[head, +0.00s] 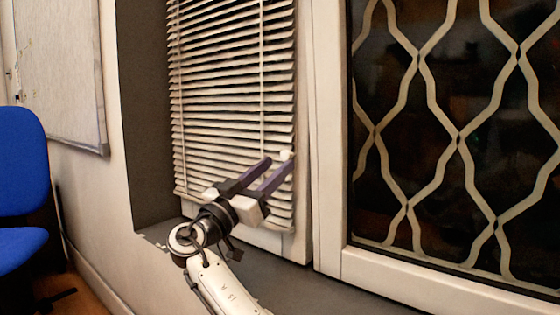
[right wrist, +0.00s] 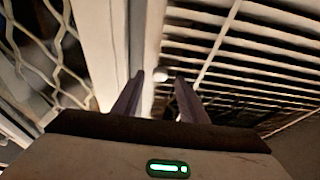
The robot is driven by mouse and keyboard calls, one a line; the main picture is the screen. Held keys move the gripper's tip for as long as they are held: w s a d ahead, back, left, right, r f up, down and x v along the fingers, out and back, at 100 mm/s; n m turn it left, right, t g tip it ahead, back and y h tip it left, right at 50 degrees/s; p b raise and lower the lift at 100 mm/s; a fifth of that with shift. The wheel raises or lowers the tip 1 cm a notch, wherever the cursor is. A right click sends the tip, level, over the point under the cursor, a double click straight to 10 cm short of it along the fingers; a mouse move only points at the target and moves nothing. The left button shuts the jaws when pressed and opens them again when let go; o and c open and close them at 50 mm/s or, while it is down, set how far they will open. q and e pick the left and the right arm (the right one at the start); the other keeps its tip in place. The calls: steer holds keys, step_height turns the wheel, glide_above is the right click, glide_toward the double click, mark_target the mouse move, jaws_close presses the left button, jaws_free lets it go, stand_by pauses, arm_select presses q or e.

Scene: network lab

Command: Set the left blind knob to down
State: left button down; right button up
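The white blind knob (head: 286,155) is a small round piece at the right edge of the slatted window blind (head: 225,70). In the right wrist view the knob (right wrist: 160,74) shows between and just past my two fingertips. My right gripper (head: 279,162) is open, with its dark purple fingers pointing up at the knob and a gap between them. The right gripper (right wrist: 159,78) holds nothing that I can see. Whether a finger touches the knob, I cannot tell. My left gripper is out of view.
A white window frame (head: 327,130) stands right of the blind, with a dark pane behind a wavy metal grille (head: 460,145). A grey sill (head: 310,290) runs below. A blue chair (head: 22,165) and a pale board (head: 60,70) are at the left.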

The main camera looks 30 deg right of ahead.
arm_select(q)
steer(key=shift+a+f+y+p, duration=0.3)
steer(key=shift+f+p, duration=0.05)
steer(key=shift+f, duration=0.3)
arm_select(e)
steer(key=v, duration=0.7)
